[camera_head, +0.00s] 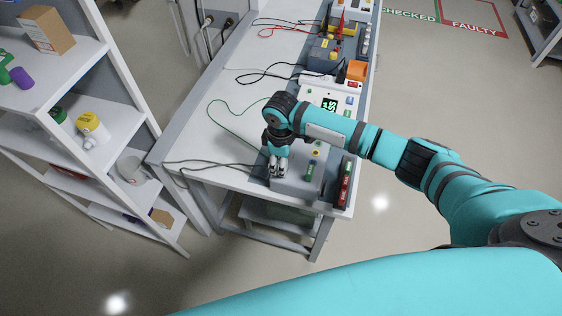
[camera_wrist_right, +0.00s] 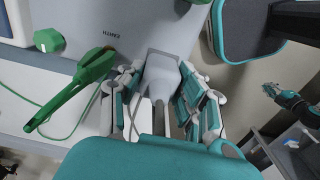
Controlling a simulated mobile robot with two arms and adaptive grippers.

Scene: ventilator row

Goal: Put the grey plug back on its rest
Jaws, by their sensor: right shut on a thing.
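My right gripper (camera_head: 278,168) points down over the near end of the bench, at a grey unit (camera_head: 297,185). The head view does not clearly show what it holds. In the right wrist view my right gripper (camera_wrist_right: 158,100) is shut on the grey plug (camera_wrist_right: 162,75), with fingers on both sides of it. The plug's far end is at a darker grey patch on the unit's face; I cannot tell whether it touches. The rest cannot be clearly made out. My left gripper is not seen in the head view.
A green plug (camera_wrist_right: 75,92) with a green lead lies left of the grey plug, near the EARTH label (camera_wrist_right: 111,34). A green knob (camera_wrist_right: 48,40) is beyond it. Dark and green leads cross the white bench (camera_head: 215,145). A shelf (camera_head: 120,118) stands at left.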

